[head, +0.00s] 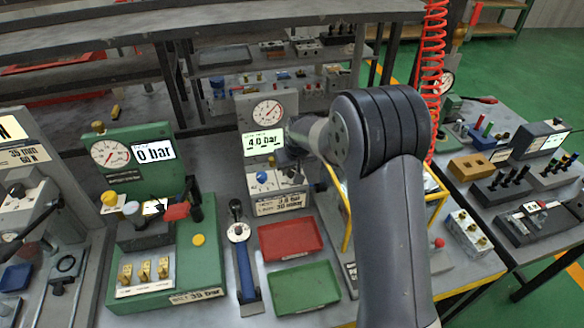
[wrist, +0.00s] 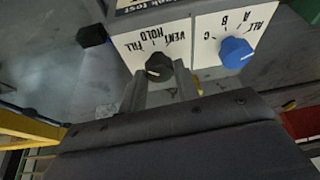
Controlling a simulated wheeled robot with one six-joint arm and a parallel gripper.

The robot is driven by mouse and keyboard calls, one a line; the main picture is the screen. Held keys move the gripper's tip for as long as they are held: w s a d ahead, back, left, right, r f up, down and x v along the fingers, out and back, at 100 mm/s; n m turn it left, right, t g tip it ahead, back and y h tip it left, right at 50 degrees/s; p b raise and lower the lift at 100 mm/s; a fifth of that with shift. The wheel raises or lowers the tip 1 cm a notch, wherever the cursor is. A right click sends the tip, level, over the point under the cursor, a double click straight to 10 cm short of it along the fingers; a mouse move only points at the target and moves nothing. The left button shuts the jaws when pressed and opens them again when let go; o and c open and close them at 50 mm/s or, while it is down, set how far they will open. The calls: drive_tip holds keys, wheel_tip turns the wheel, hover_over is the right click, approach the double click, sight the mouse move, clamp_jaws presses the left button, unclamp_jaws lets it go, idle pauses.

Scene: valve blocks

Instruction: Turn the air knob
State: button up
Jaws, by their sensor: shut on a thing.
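A black knob (wrist: 159,67) with a light pointer line sits on a white plate marked FILL, HOLD and VENT, upside down in the wrist view. My gripper (wrist: 161,80) is shut on this knob, one finger on each side. A blue knob (wrist: 235,52) on the plate beside it is marked ALL, A, B and C; it also shows in the head view (head: 262,177). In the head view my gripper (head: 292,152) hides the black knob. Above the blue knob, a display (head: 263,143) reads 4.0 bar below a round dial gauge (head: 268,112).
A red tray (head: 291,240) and a green tray (head: 303,288) lie in front of the knob unit. A green valve block (head: 165,262) with a 0 bar display stands left. A yellow frame (head: 437,207) and red coiled hose (head: 431,70) are close to my arm on the right.

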drive_tip(key=m+b, duration=0.1)
drive_tip(key=m+h+b, duration=0.1)
drive_tip(key=m, duration=0.1)
drive_tip(key=m+b, duration=0.1)
drive_tip(key=shift+a+f+m+h, duration=0.2)
drive_tip(key=shift+a+m+h, duration=0.1)
drive_tip(key=shift+h, duration=0.1)
drive_tip(key=shift+r+m+h+b, duration=0.15)
drive_tip(key=shift+m+h+b, duration=0.55)
drive_tip(key=shift+m+b, duration=0.95)
drive_tip(key=shift+m, duration=0.45)
drive_tip(key=o, duration=1)
drive_tip(key=shift+r, duration=0.15)
drive_tip(key=v, duration=1)
drive_tip(key=shift+s+a+r, duration=0.1)
drive_tip(key=shift+r, duration=0.2)
